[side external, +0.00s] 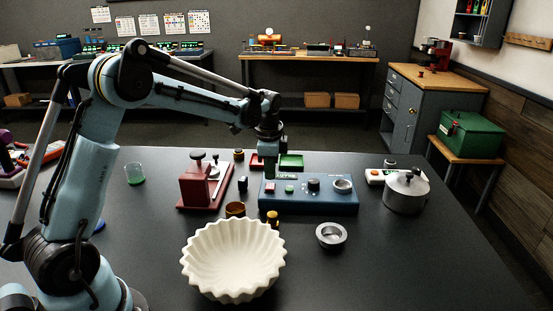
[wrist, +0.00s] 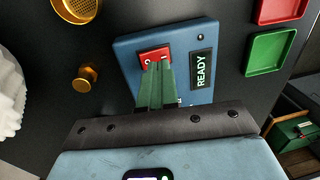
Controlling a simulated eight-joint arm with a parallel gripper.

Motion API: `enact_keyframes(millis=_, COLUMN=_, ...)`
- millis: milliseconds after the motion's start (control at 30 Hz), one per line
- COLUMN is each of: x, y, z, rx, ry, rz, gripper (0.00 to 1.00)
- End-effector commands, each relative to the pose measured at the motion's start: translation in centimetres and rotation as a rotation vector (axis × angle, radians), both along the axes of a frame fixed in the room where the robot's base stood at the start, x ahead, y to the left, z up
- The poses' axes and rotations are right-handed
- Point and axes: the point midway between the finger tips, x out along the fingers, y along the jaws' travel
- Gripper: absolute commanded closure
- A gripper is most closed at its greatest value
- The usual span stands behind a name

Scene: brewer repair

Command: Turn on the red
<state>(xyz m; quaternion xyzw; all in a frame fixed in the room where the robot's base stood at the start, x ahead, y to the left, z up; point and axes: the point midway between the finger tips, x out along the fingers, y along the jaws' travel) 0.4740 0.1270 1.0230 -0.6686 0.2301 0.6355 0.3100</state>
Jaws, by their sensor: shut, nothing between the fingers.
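A blue control box (side external: 310,204) stands on the dark table right of centre in the side view. It also shows in the wrist view (wrist: 183,45). Its red rocker switch (wrist: 154,54) has white marks and sits beside a lit display (wrist: 201,70) reading READY. In the side view the red switch (side external: 270,188) is at the box's left end, with a green button (side external: 289,189) and black knob (side external: 314,185) to its right. My gripper (side external: 269,176) points down over the switch, its green fingers (wrist: 156,68) shut and empty. The fingertips cover part of the switch; I cannot tell whether they touch it.
A white fluted bowl (side external: 234,260) and a metal cup (side external: 331,235) stand in front. A red press (side external: 195,184) is left, a steel kettle (side external: 406,192) right. Red (wrist: 281,9) and green trays (wrist: 273,52) lie behind the box. The front right table is clear.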

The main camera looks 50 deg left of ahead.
Motion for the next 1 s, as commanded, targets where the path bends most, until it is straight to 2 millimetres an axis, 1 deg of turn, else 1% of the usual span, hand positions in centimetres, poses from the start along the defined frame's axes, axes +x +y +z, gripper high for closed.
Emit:
enact_keyframes(millis=100, x=0.2, y=0.2, z=2.3, rx=0.0, ry=0.0, rz=0.001, gripper=1.0)
enact_keyframes(millis=300, x=0.5, y=0.5, z=6.0, rx=0.0, ry=0.0, rz=0.001, gripper=1.0)
enact_keyframes(millis=533, x=0.8, y=0.9, z=9.8, rx=0.0, ry=0.0, rz=0.0, gripper=1.0)
enact_keyframes(millis=733, x=1.0, y=1.0, z=11.5, rx=0.0, ry=0.0, rz=0.0, gripper=1.0)
enact_keyframes(millis=1000, x=1.0, y=1.1, z=11.9, rx=0.0, ry=0.0, rz=0.0, gripper=1.0)
